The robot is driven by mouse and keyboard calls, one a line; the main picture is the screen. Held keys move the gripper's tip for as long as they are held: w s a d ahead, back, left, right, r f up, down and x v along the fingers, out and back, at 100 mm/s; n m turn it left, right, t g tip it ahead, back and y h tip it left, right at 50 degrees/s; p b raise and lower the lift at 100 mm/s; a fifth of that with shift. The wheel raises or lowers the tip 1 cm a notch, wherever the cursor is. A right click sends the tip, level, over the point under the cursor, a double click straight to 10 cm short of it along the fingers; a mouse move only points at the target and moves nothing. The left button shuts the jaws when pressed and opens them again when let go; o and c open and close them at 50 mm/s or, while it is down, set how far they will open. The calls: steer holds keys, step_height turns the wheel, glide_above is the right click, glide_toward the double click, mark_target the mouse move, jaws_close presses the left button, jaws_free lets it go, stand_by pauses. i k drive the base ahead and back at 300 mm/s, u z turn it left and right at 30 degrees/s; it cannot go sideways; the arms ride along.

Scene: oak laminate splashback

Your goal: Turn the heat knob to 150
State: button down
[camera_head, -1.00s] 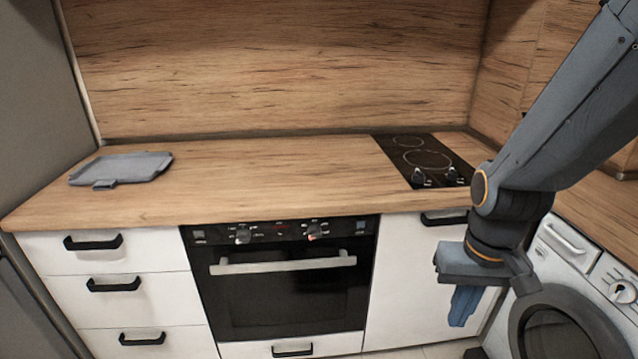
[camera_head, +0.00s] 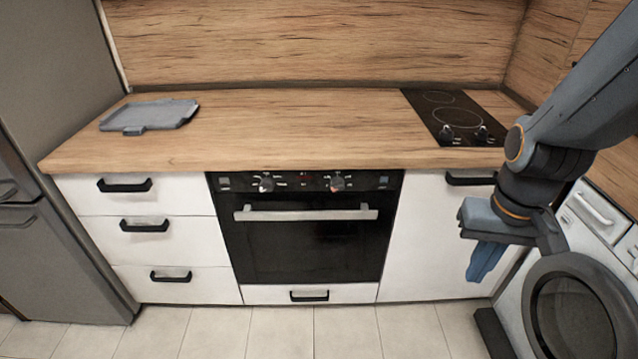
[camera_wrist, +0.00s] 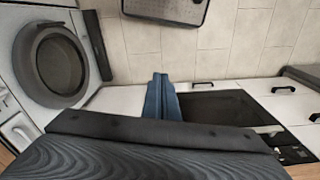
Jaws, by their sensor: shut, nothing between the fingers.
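The oven's control panel (camera_head: 303,182) is a black strip below the countertop. The oven (camera_head: 300,245) has a black door and a silver handle bar. My gripper (camera_head: 484,262), with blue fingers, is right of the oven, in front of the white cabinet, apart from both knobs. It is shut and empty. The blue fingers also show in the wrist view (camera_wrist: 161,98), with the oven door (camera_wrist: 215,106) beyond.
A cooktop (camera_head: 457,117) with two small knobs is set in the countertop's right end. A grey tray (camera_head: 150,115) lies at the left. A washing machine (camera_head: 570,290) stands at the right. The tiled floor before the oven is clear.

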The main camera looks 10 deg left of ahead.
mark_target(337, 182)
steer(key=z, duration=1.15)
steer(key=k, duration=0.6)
steer(key=u, duration=1.05)
